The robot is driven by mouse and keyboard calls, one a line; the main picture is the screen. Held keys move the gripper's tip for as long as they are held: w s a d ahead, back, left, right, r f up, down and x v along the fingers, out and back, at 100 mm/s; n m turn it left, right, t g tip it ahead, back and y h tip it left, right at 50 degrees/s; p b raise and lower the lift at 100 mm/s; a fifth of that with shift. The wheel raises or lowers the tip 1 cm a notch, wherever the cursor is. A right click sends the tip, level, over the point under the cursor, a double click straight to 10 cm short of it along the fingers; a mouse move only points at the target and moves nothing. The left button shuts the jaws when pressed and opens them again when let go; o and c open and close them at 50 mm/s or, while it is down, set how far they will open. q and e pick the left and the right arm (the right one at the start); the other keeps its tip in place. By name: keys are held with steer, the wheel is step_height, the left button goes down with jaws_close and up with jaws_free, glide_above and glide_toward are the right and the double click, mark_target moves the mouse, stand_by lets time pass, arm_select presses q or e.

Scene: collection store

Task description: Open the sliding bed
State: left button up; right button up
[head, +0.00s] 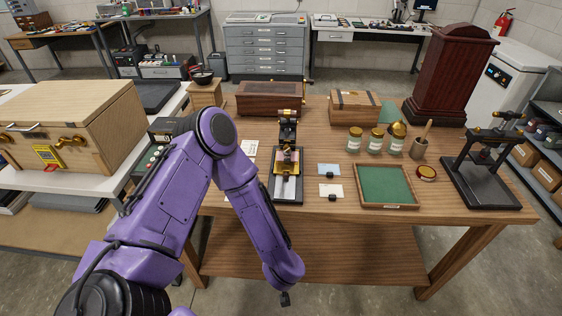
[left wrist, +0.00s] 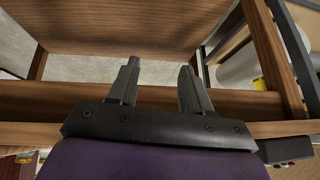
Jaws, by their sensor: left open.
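A small black and brass press (head: 288,135) stands upright in the middle of the wooden table. A pale flat bed (head: 287,188) lies in its black base, toward the table's front edge. How far the bed is slid out I cannot tell. My left gripper (head: 285,299) hangs low in front of the table, below and apart from the press, and is small in the head view. In the left wrist view the gripper (left wrist: 158,80) is open with nothing between its fingers, with the table's woodwork and lower shelf behind. My right gripper is not in view.
Right of the press are two small cards (head: 330,191), a green-lined tray (head: 387,184) and several jars (head: 375,140). A black stand press (head: 482,175) is at the right end. A wooden chest (head: 75,125) stands left. The table's front edge (head: 340,214) lies above my gripper.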

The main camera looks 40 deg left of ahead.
arm_select(q)
steer(key=shift+n+g, duration=0.4)
steer(key=w+a+r, duration=0.1)
steer(key=w+r, duration=0.3)
steer(key=w+a+r, duration=0.1)
steer(key=w+r, duration=0.3)
steer(key=w+a+r+p, duration=0.1)
steer(key=w+a+r, duration=0.1)
steer(key=w+r, duration=0.2)
steer(key=shift+r, duration=0.6)
steer(key=h, duration=0.2)
glide_toward(287, 175)
steer(key=shift+m, duration=0.3)
steer(key=x, duration=0.4)
steer(key=p+x, duration=0.1)
steer(key=x, duration=0.3)
steer(key=shift+a+f+p, duration=0.2)
steer(key=shift+a+p, duration=0.05)
steer(key=shift+p, duration=0.05)
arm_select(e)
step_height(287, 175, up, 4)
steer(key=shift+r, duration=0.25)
arm_select(q)
jaws_close()
steer(key=shift+w+d, duration=0.1)
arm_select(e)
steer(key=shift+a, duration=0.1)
